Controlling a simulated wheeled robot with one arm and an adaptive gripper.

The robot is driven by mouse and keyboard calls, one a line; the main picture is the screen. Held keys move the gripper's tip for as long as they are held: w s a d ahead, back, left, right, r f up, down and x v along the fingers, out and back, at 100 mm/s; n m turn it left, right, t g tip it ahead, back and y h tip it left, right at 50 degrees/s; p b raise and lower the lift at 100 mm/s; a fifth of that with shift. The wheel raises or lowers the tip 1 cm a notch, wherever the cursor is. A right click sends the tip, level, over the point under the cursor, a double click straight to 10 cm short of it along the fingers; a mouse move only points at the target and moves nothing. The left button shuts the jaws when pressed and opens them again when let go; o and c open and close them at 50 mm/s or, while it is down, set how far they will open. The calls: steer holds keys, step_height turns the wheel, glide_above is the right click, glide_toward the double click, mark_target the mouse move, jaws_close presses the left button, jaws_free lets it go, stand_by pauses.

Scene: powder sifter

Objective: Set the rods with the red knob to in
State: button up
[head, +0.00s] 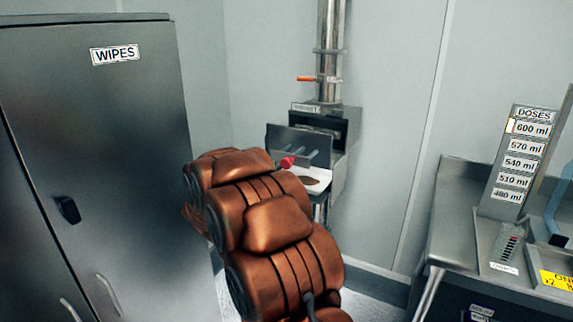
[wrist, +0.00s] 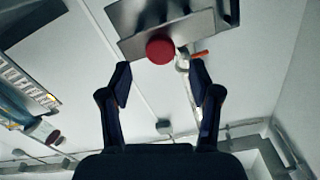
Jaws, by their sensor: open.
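The red knob (head: 288,162) shows in the head view just past my arm, at the front of the grey sifter housing (head: 345,165). Grey rods (head: 312,156) show beside it. In the wrist view the round red knob (wrist: 160,49) sits in front of a grey metal plate (wrist: 195,32). My gripper (wrist: 160,75) is open, with dark fingers to the left and right of the knob's line. The knob appears a little beyond the fingertips, and nothing is held. The gripper is not seen in the head view. The rods behind the knob are hidden in the wrist view.
A vertical metal pipe with an orange handle (head: 306,78) rises above the housing. A white tray (head: 313,180) with brown powder lies below the rods. A grey cabinet (head: 90,150) labelled WIPES stands left. A bench with a DOSES panel (head: 520,155) stands right.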

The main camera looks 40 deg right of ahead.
mark_target(285, 165)
steer(key=shift+p+x, duration=0.55)
steer(key=shift+x, duration=2.6)
steer(key=shift+c, duration=0.3)
jaws_close()
